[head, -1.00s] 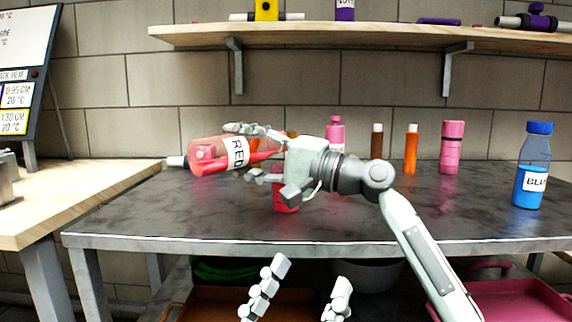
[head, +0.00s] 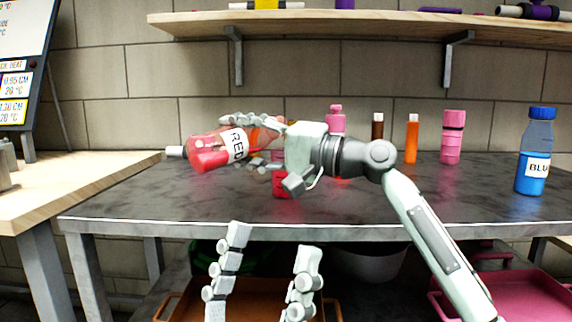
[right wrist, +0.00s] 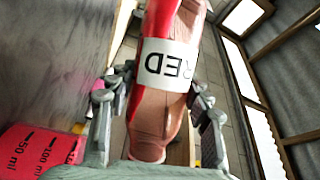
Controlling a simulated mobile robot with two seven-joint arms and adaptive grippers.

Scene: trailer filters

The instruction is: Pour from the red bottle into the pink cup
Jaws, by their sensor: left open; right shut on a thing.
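The red bottle (head: 208,153), with a white label reading RED, lies nearly horizontal in the air, its neck pointing left and slightly down in the head view. My right gripper (head: 252,140) is shut around it; the bottle also fills the middle of the right wrist view (right wrist: 165,115). The pinkish-red cup (head: 281,186) stands on the table below and behind my right gripper, partly hidden. Its ml marks show at lower left in the right wrist view (right wrist: 40,152). The bottle's neck is well to the left of the cup. My left gripper (head: 272,246) is open and empty before the table's front edge.
On the dark table (head: 400,210) stand a pink bottle (head: 336,120), a brown bottle (head: 377,127), an orange bottle (head: 411,140), a pink container (head: 452,138) and a blue bottle (head: 535,160). A wooden counter (head: 85,180) adjoins at left. Trays sit below.

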